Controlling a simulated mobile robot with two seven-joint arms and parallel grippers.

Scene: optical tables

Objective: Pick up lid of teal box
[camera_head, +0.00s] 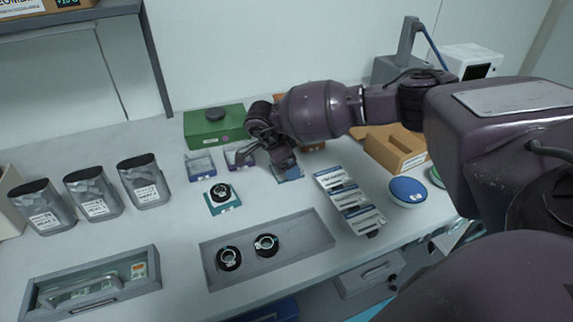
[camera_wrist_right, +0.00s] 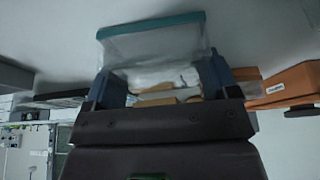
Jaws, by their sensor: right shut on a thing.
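The teal box stands on the table under my right gripper (camera_head: 266,155), and its teal base (camera_head: 290,175) shows just below the fingers in the head view. In the right wrist view, its clear lid (camera_wrist_right: 155,55) sits between the two fingers of my right gripper (camera_wrist_right: 162,80), with the teal edge (camera_wrist_right: 150,25) at the far side. My right gripper is shut on the clear lid. I cannot tell whether the lid is apart from the base. My left gripper is not in view.
A purple box (camera_head: 234,165) and a blue box (camera_head: 199,172) stand left of my gripper. A green box (camera_head: 206,131) is behind them. A second teal base (camera_head: 211,208) holds a black optic.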

